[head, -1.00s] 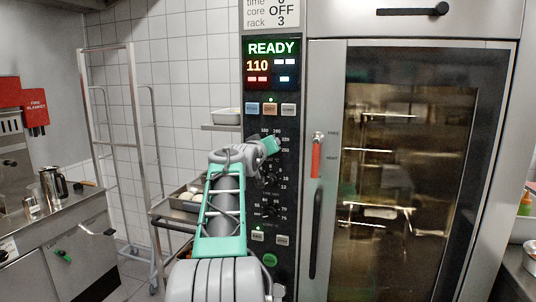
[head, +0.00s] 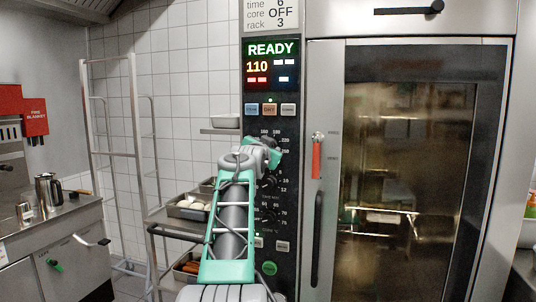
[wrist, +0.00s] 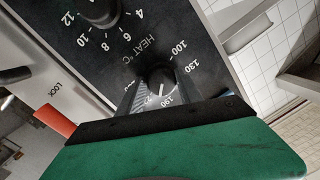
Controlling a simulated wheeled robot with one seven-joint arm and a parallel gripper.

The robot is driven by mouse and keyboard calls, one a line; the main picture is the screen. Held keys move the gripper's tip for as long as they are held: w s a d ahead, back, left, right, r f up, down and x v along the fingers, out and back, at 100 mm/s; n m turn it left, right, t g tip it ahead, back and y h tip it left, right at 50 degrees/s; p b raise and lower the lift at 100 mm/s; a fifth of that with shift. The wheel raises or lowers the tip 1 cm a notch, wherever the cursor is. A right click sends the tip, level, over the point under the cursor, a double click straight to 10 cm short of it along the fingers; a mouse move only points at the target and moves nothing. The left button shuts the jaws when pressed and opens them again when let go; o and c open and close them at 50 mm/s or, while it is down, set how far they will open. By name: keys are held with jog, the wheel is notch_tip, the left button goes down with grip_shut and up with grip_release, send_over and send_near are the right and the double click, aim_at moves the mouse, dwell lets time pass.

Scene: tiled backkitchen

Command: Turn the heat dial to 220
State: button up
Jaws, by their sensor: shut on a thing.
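The heat dial (wrist: 160,77) is a dark round knob on the oven's black control panel, under the lettering HEAT °C in the wrist view. A white mark on it shows near the 190 figure, partly covered. The panel display (head: 270,65) reads READY and 110.
Another dial (wrist: 99,12) with figures such as 8, 10 and 12 is close by on the panel. The red oven door handle (head: 316,160) is to the right. A rack with trays (head: 188,206) stands left of the panel.

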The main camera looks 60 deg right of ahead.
jog(key=m, duration=0.1)
jog(key=m+b, duration=0.1)
jog(key=m, duration=0.1)
jog(key=shift+w+a+r+b, duration=0.1)
jog(key=shift+r+b, duration=0.15)
jog(key=shift+b, duration=0.05)
jog(key=shift+r+m, duration=0.2)
jog(key=shift+m, duration=0.1)
jog(key=o, duration=1.3)
jog(key=shift+f, duration=0.3)
jog(key=b+v, duration=0.2)
jog(key=v, duration=0.5)
jog(key=shift+a+f, duration=0.15)
jog(key=shift+a, duration=0.15)
